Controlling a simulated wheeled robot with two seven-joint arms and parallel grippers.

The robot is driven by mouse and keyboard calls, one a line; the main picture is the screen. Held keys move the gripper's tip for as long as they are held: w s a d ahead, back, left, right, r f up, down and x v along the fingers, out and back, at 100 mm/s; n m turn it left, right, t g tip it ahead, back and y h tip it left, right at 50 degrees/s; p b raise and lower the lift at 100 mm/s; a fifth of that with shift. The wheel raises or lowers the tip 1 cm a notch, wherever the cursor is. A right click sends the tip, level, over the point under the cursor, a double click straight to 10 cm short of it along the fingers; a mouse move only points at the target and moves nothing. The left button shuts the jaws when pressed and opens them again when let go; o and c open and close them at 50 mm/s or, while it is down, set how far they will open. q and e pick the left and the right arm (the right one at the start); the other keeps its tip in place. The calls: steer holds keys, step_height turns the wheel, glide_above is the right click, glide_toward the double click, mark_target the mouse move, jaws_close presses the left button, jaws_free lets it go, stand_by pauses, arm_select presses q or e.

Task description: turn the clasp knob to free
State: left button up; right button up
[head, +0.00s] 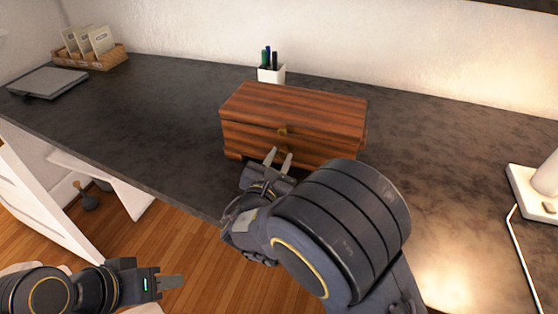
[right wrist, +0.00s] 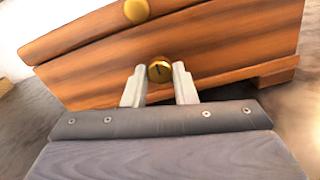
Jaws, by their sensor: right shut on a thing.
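The wooden box (head: 293,110) with striped reddish-brown grain sits closed on the dark desk. On its front is a round brass clasp knob (right wrist: 160,69) with a dark mark on its face. A second brass piece (right wrist: 137,11) is above it at the lid; it also shows in the head view (head: 282,131). My right gripper (right wrist: 160,82) is in front of the box, its two fingers on either side of the lower knob and shut on it. In the head view my right gripper (head: 279,158) partly hides the knob. My left gripper (head: 172,282) is low at the left, away from the box, its opening unclear.
A white pen cup (head: 272,74) stands behind the box. A white lamp base (head: 533,192) with a cord is at the right. The desk beside the box is clear.

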steer(key=m+b, duration=0.2)
steer(key=b, duration=0.1)
steer(key=m+b, duration=0.2)
steer(key=b, duration=0.2)
steer(key=m+b, duration=0.3)
steer(key=b, duration=0.1)
steer(key=shift+f, duration=0.4)
steer(key=m+b, duration=0.8)
steer(key=b, duration=0.4)
steer(key=shift+r+m+b, duration=0.1)
steer(key=shift+m+b, duration=0.2)
steer(key=shift+m, duration=0.1)
steer(key=shift+r+m+b, duration=0.25)
steer(key=shift+m+b, duration=0.75)
steer(key=shift+b, duration=0.2)
steer(key=o, duration=1)
steer(key=shift+r, duration=0.1)
steer(key=shift+s+a, duration=0.1)
